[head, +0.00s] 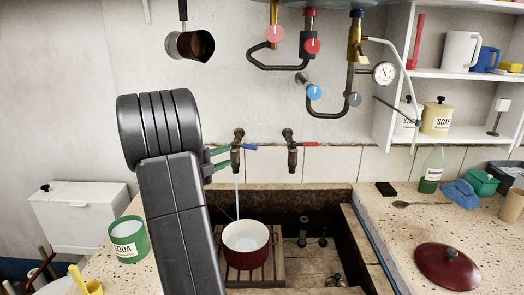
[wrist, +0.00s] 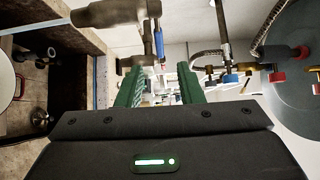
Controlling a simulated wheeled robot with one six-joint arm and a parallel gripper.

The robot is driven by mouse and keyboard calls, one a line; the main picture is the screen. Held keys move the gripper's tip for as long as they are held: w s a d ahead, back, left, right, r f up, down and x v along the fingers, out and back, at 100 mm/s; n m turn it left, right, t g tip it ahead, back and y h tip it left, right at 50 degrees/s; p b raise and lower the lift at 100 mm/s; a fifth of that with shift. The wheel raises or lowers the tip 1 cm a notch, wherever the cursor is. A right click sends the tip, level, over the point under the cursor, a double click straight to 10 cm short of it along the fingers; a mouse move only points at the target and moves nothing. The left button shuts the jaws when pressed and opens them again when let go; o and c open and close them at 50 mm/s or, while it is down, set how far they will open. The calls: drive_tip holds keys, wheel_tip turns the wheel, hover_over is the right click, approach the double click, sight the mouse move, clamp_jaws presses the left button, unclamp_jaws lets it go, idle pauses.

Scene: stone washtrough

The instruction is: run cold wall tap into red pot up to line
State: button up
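The cold wall tap (head: 237,158) has a blue lever (head: 249,148) pointing right. A thin stream of water (head: 237,192) falls from its spout into the red pot (head: 246,262), which stands on a slatted wooden rack in the trough. The pot's inside is pale; I cannot make out the water level or a line. My gripper (head: 224,158) has green fingers and is close to the tap, on its left. In the wrist view my gripper (wrist: 158,76) is open and empty, with the blue lever (wrist: 158,42) just beyond the fingertips, apparently not gripped.
A red-levered tap (head: 291,150) is to the right on the wall. Pipes with red and blue knobs (head: 314,92) hang above. A red lid (head: 447,267) lies on the right counter. A green soda tin (head: 128,240) stands on the left counter. A dark pan (head: 190,45) hangs upper left.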

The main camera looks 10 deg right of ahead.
sight(248, 147)
drive_tip(key=x, duration=1.3)
drive_tip(key=shift+d, duration=0.1)
clamp_jaws()
